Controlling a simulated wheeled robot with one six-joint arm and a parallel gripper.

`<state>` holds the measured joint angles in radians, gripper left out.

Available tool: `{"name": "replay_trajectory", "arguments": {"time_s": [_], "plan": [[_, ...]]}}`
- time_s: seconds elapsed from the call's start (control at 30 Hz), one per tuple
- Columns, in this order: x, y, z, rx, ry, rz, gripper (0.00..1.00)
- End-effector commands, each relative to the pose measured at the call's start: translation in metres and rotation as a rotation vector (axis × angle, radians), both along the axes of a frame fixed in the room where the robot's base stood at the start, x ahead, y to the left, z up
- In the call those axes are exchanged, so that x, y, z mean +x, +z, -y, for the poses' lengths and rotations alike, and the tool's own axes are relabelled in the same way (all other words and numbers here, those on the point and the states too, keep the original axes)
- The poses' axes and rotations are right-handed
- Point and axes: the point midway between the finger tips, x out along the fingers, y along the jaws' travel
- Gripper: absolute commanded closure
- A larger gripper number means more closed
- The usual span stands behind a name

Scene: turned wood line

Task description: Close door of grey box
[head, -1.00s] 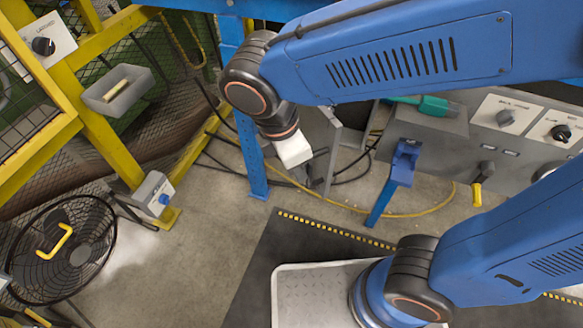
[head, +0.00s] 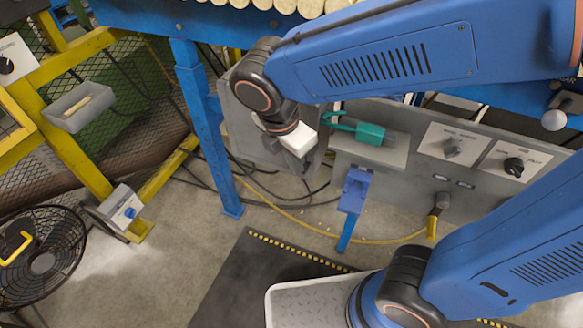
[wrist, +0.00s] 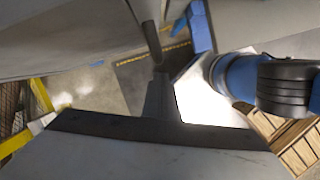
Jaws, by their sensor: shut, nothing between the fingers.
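In the head view, the grey box (head: 400,185) stands under the blue bench, with knobs on its front and an open compartment at its left end. A teal-handled tool (head: 368,133) lies at that compartment. A grey panel that looks like the box's door (head: 237,112) stands open at the left, broad face towards me. My gripper (head: 303,166) is shut and empty in front of this panel, near its right edge. I cannot tell whether they touch. The wrist view shows large grey surfaces close by, and the fingertips are not clear there.
A blue bench leg (head: 205,130) stands left of the panel. A blue bracket on a post (head: 354,190) stands before the box. Cables lie on the floor below. At the left are a yellow fence (head: 80,150), a grey bin (head: 79,107) and a black fan (head: 42,255).

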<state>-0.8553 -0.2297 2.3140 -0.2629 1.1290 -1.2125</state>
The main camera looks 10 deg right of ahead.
Motion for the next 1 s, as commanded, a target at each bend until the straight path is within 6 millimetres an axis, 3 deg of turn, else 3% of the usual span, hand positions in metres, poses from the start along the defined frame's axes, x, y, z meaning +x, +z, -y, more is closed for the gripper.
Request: {"name": "replay_trajectory", "arguments": {"time_s": [0.73, 1.0], "plan": [[0.0092, 0.0003, 0.0081, -0.006, -0.002, 0.002, 1.00], [0.0108, 0.0004, -0.0017, -0.004, -0.006, 0.001, 1.00]]}}
